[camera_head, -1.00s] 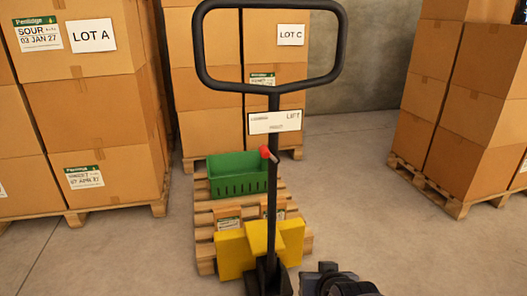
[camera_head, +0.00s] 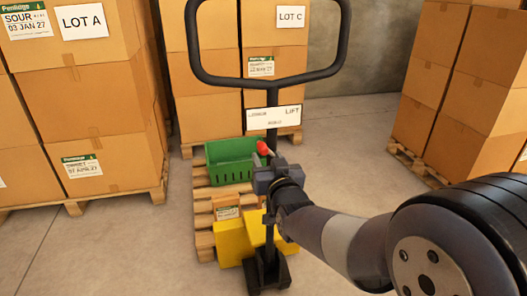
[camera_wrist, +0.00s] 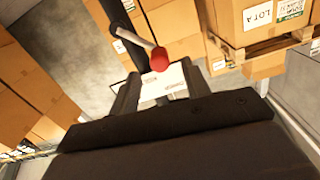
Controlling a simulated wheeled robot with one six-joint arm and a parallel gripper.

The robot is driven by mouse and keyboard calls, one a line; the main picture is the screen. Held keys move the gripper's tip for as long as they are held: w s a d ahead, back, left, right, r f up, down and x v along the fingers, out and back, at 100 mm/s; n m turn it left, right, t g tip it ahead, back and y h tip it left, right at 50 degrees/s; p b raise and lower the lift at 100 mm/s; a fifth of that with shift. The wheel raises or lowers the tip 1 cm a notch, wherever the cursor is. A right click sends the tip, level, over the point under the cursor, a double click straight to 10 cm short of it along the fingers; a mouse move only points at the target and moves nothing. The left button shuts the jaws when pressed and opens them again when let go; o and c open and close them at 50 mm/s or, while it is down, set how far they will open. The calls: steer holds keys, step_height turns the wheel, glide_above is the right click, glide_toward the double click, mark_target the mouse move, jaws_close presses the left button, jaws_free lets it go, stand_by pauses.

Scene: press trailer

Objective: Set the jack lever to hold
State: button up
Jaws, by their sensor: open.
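The pallet jack's black loop handle and shaft (camera_head: 271,100) stand upright in the middle of the head view. The jack lever shows as a red knob (camera_head: 262,148) beside the shaft, just below a white label plate (camera_head: 285,116) reading LIFT at right; its smaller text is hard to read. In the wrist view, the lever's pale rod runs down from the upper left to the red knob (camera_wrist: 159,60). My gripper (camera_head: 265,168) is open, just below the knob. In the wrist view, the knob appears between and slightly beyond my fingertips (camera_wrist: 160,82), with nothing gripped.
A green crate (camera_head: 230,170) sits on a wooden pallet (camera_head: 203,208) behind the jack's yellow body (camera_head: 233,243). Box stacks on pallets stand at left (camera_head: 95,110), behind (camera_head: 205,110) and at right (camera_head: 475,80). Bare concrete floor (camera_head: 345,135) lies between them.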

mark_target(265, 152)
steer(key=shift+x, duration=2.4)
steer(key=shift+c, duration=0.4)
jaws_close()
